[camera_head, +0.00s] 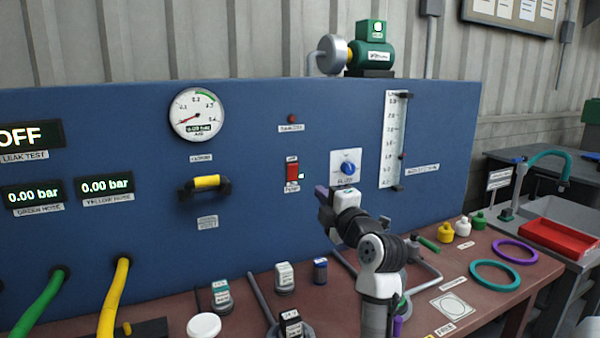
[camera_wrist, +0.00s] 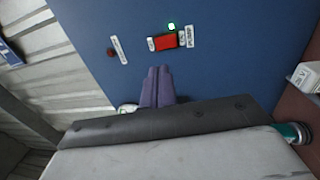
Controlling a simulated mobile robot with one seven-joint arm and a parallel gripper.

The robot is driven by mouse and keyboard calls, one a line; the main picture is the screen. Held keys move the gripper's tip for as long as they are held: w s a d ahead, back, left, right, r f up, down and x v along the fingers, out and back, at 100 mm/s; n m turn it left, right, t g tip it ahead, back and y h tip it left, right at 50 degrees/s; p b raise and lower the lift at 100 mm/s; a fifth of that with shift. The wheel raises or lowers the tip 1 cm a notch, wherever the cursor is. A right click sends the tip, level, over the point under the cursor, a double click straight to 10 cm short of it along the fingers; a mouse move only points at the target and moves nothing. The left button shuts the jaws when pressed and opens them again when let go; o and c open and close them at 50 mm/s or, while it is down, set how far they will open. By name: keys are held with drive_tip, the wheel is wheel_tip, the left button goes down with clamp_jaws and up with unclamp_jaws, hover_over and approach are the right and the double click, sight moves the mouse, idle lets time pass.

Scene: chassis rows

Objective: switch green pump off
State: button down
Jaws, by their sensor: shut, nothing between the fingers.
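The red pump switch (camera_head: 292,172) sits on the blue panel above a "PUMP" label. It also shows in the wrist view (camera_wrist: 166,41), with a lit green lamp (camera_wrist: 172,26) beside it. The lamp shows in the head view (camera_head: 301,176) too. The green pump (camera_head: 371,54) stands on top of the panel. My gripper (camera_head: 321,191) has purple fingers, shut and empty, right of and below the switch in the head view. In the wrist view the fingertips (camera_wrist: 158,70) lie below the switch in the picture, apart from it. Their distance from the panel is hard to tell.
A blue knob (camera_head: 348,167) is right of the switch, close to my arm. A yellow handle (camera_head: 206,182) and a gauge (camera_head: 197,114) are to the left. Bottles such as a dark blue one (camera_head: 320,270) stand on the bench below. Open space lies before the panel around the switch.

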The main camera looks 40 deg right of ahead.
sight(294, 168)
drive_tip(key=p+x, duration=0.4)
drive_tip(key=x, duration=0.7)
drive_tip(key=shift+w+r, duration=0.15)
drive_tip(key=shift+r, duration=0.05)
drive_tip(key=shift+w+d+f, duration=0.1)
drive_tip(key=shift+w, duration=0.45)
drive_tip(key=shift+w, duration=0.15)
